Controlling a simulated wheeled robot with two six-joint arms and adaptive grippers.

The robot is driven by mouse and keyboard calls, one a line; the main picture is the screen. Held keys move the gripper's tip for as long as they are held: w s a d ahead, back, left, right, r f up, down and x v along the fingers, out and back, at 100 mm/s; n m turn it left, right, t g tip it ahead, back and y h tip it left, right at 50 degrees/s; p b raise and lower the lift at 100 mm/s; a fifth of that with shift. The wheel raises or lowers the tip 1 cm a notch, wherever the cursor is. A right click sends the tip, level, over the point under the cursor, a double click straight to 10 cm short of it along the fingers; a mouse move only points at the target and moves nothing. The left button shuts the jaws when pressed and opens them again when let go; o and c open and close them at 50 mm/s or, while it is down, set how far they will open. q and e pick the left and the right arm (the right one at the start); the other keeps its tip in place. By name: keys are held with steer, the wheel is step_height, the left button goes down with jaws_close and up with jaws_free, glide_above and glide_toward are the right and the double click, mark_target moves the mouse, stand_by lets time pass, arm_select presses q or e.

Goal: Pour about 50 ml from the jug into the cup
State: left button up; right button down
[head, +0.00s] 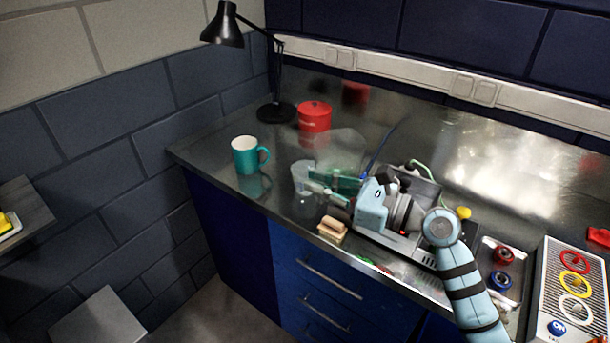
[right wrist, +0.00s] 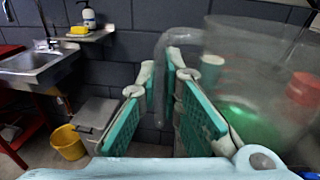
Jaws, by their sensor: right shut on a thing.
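The teal cup (head: 247,155) stands upright on the steel bench at the left, its handle to the right. It also shows, blurred through the jug wall, in the right wrist view (right wrist: 212,66). My right gripper (head: 328,188) is shut on the handle of the clear jug (head: 340,146), to the right of the cup and apart from it. In the right wrist view the jug (right wrist: 255,75) looks roughly upright, with green liquid (right wrist: 242,118) low inside. The jug is hard to make out in the head view. My left gripper is not in view.
A black lamp (head: 276,111) and a red pot (head: 314,116) stand behind the cup and jug. A wooden-backed brush (head: 332,229) lies near the bench's front edge. A tray (head: 502,268) with small red and blue rings is at right. Bench around the cup is clear.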

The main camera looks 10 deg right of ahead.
steer(key=a+f+n+g+y, duration=0.2)
steer(key=a+f+n+g, duration=0.1)
steer(key=a+f, duration=0.6)
step_height(320, 180, down, 2)
steer(key=shift+a+g+y+b, duration=0.2)
steer(key=shift+g+y+b, duration=0.2)
steer(key=shift+g, duration=0.2)
steer(key=shift+r, duration=0.15)
